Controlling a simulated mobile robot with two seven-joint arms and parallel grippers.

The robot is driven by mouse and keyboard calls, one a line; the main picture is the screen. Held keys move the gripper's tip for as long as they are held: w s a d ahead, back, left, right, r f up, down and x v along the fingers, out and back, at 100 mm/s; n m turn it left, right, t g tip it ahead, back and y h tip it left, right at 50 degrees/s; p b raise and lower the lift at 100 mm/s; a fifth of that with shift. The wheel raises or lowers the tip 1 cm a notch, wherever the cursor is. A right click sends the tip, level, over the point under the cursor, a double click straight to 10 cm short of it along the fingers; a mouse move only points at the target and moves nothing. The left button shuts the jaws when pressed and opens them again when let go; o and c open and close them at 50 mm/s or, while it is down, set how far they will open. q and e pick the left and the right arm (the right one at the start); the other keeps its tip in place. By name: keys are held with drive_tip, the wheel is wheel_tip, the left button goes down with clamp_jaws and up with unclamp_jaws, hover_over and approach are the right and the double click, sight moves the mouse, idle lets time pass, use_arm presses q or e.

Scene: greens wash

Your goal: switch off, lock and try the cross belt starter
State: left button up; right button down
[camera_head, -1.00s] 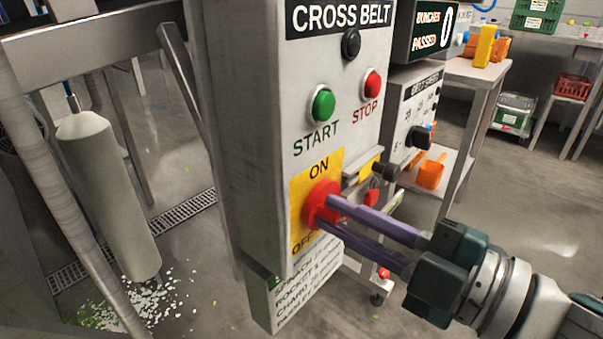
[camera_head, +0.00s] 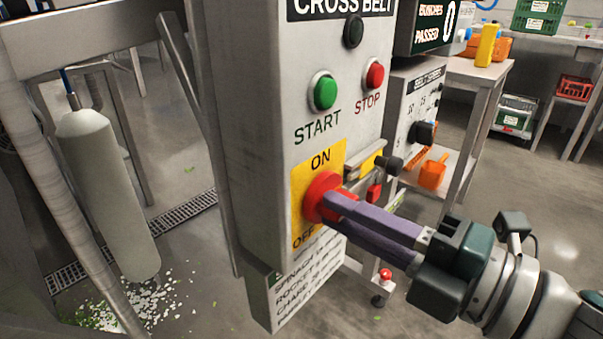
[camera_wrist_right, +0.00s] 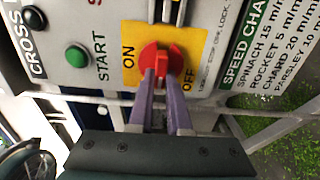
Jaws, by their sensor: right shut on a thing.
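The cross belt starter (camera_head: 270,110) is a grey box with a green start button (camera_head: 325,91) and a red stop button (camera_head: 374,75). Its red rotary switch (camera_head: 318,192) sits on a yellow plate (camera_head: 334,156) marked ON and OFF. My right gripper (camera_head: 335,207) is shut on the switch's handle; the wrist view shows the red handle (camera_wrist_right: 160,62) between the two purple fingers. I cannot tell which mark the handle points to. A small red padlock (camera_head: 374,190) hangs just right of the switch. My left gripper is not in view.
A grey panel with a black knob (camera_head: 424,133) stands right behind the starter. An orange scoop (camera_head: 432,173) lies on a shelf beyond. Open floor lies at right.

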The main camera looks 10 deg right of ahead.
drive_tip(key=c, duration=0.9)
unclamp_jaws()
drive_tip(key=shift+o, duration=0.2)
drive_tip(key=shift+s, duration=0.1)
drive_tip(key=v, duration=0.9)
drive_tip(key=shift+s+d+p, duration=0.3)
